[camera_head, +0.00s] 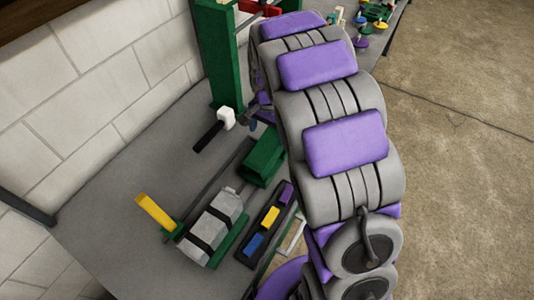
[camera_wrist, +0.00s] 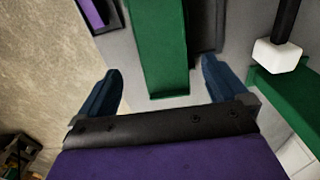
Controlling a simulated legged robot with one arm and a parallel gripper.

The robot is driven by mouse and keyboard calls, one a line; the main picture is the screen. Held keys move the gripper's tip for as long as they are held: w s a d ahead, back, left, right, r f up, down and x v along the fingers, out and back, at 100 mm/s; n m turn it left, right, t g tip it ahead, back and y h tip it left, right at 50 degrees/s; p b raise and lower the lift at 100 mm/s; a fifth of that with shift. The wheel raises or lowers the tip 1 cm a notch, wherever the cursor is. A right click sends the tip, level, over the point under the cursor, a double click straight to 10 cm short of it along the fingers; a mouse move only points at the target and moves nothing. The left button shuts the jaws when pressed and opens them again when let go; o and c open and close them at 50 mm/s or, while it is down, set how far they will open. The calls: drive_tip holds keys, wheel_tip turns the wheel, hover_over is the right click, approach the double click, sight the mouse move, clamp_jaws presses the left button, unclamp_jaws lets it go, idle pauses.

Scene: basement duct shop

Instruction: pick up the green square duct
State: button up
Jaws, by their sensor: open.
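The green square duct (camera_head: 262,157) lies on the grey bench in the head view, left of my arm. In the wrist view the green duct (camera_wrist: 158,45) runs from the top edge down between the two blue fingers of my gripper (camera_wrist: 160,70). The fingers are open and apart, one on each side of the duct's near end, with nothing held. I cannot tell how high they are above it. In the head view my gripper is mostly hidden behind my arm.
A mallet with a white head (camera_head: 226,118) lies near a tall green post (camera_head: 213,55). A grey machine with black bands (camera_head: 212,225), a yellow bar (camera_head: 155,212) and a dark tray of coloured blocks (camera_head: 250,250) stand near the duct. The bench's left part is clear.

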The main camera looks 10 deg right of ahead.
sight(265, 147)
wheel_tip(265, 147, down, 3)
drive_tip(key=shift+s+a, duration=0.1)
drive_tip(key=shift+a+f+b, duration=0.3)
drive_tip(key=shift+a+f, duration=0.05)
drive_tip(key=shift+f, duration=0.65)
drive_tip(key=f+b, duration=0.1)
drive_tip(key=f, duration=0.3)
drive_tip(key=shift+d+f, duration=0.15)
drive_tip(key=shift+d, duration=0.05)
drive_tip(key=shift+a, duration=0.1)
drive_tip(key=shift+c, duration=0.3)
drive_tip(key=shift+a, duration=0.1)
drive_tip(key=c, duration=1.2)
drive_tip(key=shift+o, duration=0.2)
